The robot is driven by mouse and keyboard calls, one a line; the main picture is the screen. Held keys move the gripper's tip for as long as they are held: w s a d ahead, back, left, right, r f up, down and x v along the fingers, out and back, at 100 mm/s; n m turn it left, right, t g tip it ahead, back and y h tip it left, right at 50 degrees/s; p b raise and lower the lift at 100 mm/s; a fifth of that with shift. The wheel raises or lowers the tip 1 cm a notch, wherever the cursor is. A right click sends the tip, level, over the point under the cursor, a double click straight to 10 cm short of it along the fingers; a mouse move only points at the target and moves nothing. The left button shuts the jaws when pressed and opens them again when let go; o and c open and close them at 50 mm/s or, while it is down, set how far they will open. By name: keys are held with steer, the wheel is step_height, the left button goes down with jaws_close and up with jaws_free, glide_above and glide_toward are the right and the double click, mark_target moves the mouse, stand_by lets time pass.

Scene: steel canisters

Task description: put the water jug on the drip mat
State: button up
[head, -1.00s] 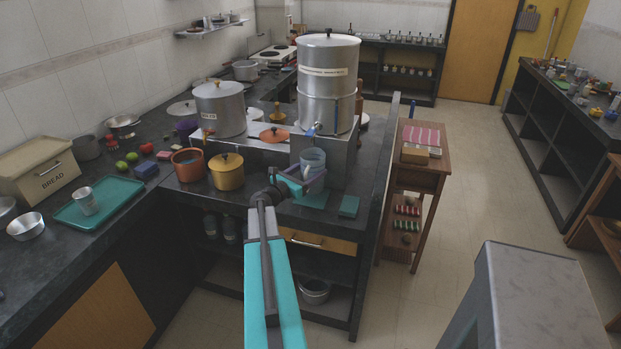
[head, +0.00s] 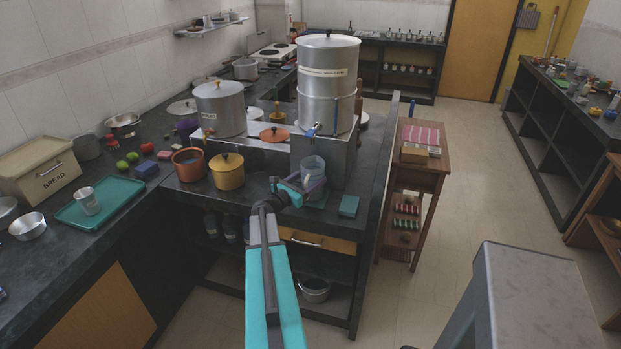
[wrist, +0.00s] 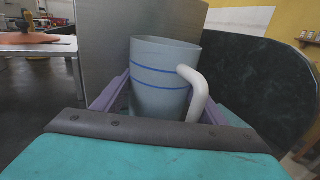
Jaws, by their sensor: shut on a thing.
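The water jug (head: 313,166), pale blue-grey with blue stripes, stands roughly upright in front of the tall steel water canister (head: 327,85) and below its blue tap. In the wrist view the jug (wrist: 162,75) fills the space between my purple fingers, its white handle towards the right. My gripper (head: 303,190) is shut on the jug.
A steel box stand (head: 338,158) is close behind the jug. A yellow pot (head: 227,172) and an orange pot (head: 188,163) stand to the left.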

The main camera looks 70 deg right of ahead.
steer(key=o, duration=1.5)
steer(key=shift+f, duration=0.1)
steer(key=shift+o, duration=0.2)
steer(key=shift+a, duration=0.1)
steer(key=b+v, duration=0.3)
steer(key=v, duration=0.9)
steer(key=w+a+f+m+t+y, duration=0.1)
steer(key=w+a+f+m+y, duration=0.15)
steer(key=a+f, duration=0.8)
steer(key=w+a+f+m+t+y, duration=0.1)
steer(key=w+a+f+m+y, duration=0.15)
steer(key=a+f, duration=0.75)
steer(key=w+a+f+m+y, duration=0.2)
steer(key=a+f+y, duration=0.2)
steer(key=a+f, duration=0.65)
steer(key=s+a+f+m+y, duration=0.2)
steer(key=s+a+f, duration=0.1)
steer(key=a, duration=0.9)
steer(key=s+a+f+m+g+y, duration=0.1)
steer(key=s+a+f+m+y, duration=0.1)
steer(key=a, duration=1)
steer(key=s+a+f+m+g+y, duration=0.1)
steer(key=s+a+f+m+y, duration=0.2)
steer(key=s+a, duration=0.4)
steer(key=a+f+y, duration=0.1)
steer(key=a+f, duration=0.1)
steer(key=a, duration=0.3)
steer(key=shift+s+a+f, duration=0.2)
steer(key=shift+a, duration=0.05)
